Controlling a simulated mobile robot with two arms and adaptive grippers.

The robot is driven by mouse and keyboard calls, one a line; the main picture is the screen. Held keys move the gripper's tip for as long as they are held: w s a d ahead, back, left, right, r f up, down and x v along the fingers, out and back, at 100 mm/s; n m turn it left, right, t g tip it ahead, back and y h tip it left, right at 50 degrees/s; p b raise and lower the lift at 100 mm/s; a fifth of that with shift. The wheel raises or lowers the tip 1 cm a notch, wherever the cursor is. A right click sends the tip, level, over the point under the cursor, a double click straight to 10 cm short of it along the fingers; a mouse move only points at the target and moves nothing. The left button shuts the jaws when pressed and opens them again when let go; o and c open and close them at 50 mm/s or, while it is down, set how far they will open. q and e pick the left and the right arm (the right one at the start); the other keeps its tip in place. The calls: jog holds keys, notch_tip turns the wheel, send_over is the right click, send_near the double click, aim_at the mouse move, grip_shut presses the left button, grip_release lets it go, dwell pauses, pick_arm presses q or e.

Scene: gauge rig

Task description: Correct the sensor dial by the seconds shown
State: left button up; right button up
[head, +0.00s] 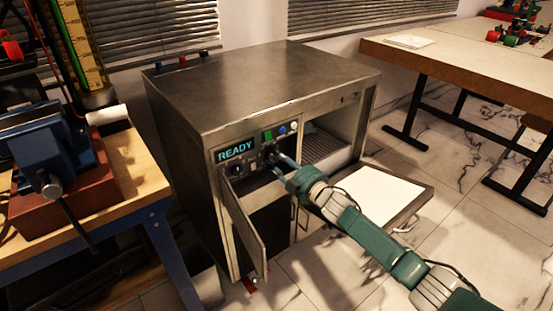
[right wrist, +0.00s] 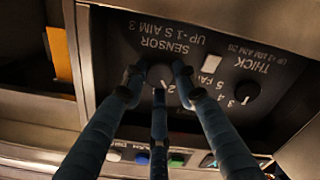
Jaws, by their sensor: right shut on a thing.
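The sensor dial (right wrist: 160,76) is a dark round knob with a white pointer mark, under upside-down lettering that reads SENSOR, "UP -1 S" and "AIM 3". My right gripper (right wrist: 157,80) has its fingers closed around this dial. In the head view the right gripper (head: 273,160) reaches the front panel of the metal cabinet (head: 265,85), and its fingers partly hide the dial. A second dial, marked THICK (right wrist: 246,92), sits beside it with numbers around it. A display (head: 236,150) on the panel reads READY. My left gripper is not in view.
A narrow cabinet door (head: 243,222) stands open below the panel. Green (head: 267,135), blue (head: 282,130) and white (head: 294,126) buttons sit above the dials. A low flap with a white sheet (head: 385,193) juts out at right. A bench with a blue vise (head: 45,150) stands left.

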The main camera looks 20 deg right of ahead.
jog(key=o, duration=1.1)
jog(key=shift+o, duration=0.2)
jog(key=shift+s, duration=0.1)
jog(key=v, duration=1.1)
jog(key=shift+s+d, duration=0.15)
jog(key=shift+s, duration=0.25)
